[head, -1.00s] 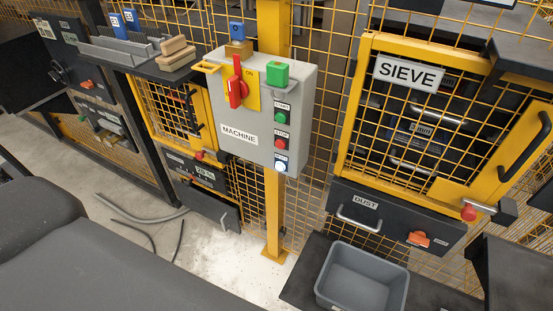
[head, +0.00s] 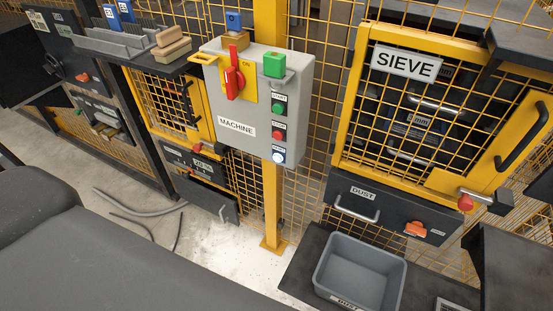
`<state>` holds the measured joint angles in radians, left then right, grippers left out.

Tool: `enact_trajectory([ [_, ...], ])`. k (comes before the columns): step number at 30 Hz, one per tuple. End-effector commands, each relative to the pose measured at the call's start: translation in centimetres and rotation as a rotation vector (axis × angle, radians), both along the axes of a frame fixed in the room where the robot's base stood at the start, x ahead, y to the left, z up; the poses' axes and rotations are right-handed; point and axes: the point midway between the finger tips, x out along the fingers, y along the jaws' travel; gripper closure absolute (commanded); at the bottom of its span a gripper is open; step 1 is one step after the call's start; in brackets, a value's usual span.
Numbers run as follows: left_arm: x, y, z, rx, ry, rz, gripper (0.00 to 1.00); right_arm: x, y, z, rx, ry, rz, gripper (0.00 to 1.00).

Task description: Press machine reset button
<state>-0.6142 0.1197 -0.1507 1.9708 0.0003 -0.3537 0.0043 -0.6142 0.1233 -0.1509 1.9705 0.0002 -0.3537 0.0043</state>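The grey machine control box (head: 225,110) is mounted on a yellow post in the middle of the head view. A column of buttons runs down its right side. The green start button (head: 278,108) is at the top, the red stop button (head: 278,135) is below it, and a white button (head: 279,156) that looks lit is at the bottom. The small label above the white button is too small to read with certainty. A red rotary switch (head: 233,80) on a yellow plate is at the upper left of the box. Neither gripper is in view.
A caged sieve door (head: 420,120) with a yellow frame stands to the right. Below it are a dust drawer (head: 375,207) and a grey bin (head: 360,272) on a dark surface. A shelf (head: 150,68) with wooden blocks (head: 172,42) is at the left. Cables (head: 135,206) lie on the floor.

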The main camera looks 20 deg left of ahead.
Motion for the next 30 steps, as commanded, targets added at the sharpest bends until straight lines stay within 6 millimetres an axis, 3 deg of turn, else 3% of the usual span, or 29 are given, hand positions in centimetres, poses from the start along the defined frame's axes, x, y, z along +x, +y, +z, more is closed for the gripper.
enact_trajectory([
  [1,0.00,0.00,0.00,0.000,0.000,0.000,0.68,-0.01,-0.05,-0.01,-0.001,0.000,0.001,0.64],
  [9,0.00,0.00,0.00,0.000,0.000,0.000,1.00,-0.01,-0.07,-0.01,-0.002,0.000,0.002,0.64],
  [30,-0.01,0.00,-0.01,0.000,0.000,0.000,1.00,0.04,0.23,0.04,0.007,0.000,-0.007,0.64],
])
